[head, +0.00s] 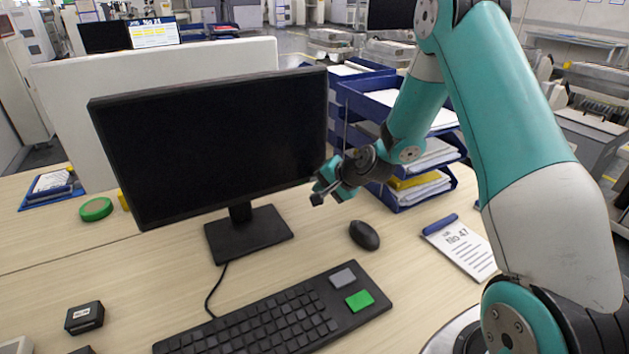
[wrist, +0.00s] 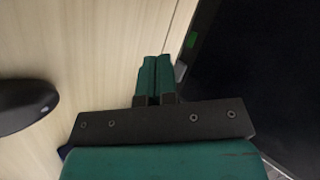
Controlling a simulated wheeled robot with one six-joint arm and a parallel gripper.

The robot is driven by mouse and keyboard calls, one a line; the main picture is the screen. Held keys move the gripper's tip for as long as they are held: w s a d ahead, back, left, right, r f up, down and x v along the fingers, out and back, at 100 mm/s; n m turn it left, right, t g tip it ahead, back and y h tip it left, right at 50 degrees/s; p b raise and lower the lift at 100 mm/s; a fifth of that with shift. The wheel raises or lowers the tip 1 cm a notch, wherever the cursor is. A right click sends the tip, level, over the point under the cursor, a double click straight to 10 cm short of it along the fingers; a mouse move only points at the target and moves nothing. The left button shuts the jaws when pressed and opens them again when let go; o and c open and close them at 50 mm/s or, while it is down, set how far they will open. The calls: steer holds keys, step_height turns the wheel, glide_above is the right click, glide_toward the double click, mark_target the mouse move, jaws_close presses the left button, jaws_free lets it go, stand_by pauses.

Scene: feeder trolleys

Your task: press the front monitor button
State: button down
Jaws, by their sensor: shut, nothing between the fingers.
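The front monitor (head: 215,140) stands on the desk with a black, dark screen. My gripper (head: 318,196) is at its lower right corner, apart from or touching it, I cannot tell which. In the wrist view my gripper (wrist: 156,60) is shut and empty, its two green fingers together. The monitor's dark screen (wrist: 255,65) fills the right side there. No button can be made out in the head view.
A black mouse (head: 364,235) and a keyboard (head: 275,318) lie in front of the monitor. Blue paper trays (head: 362,100) stand close behind my wrist. A notepad (head: 462,248) lies at the right, a small black box (head: 84,318) at the left. A white partition (head: 60,105) stands behind.

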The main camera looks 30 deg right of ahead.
steer(key=shift+w, duration=0.1)
stand_by(0.3)
steer(key=shift+w, duration=0.35)
steer(key=shift+w, duration=0.15)
stand_by(0.3)
steer(key=shift+s, duration=0.6)
steer(key=s+b, duration=0.1)
steer(key=s, duration=0.5)
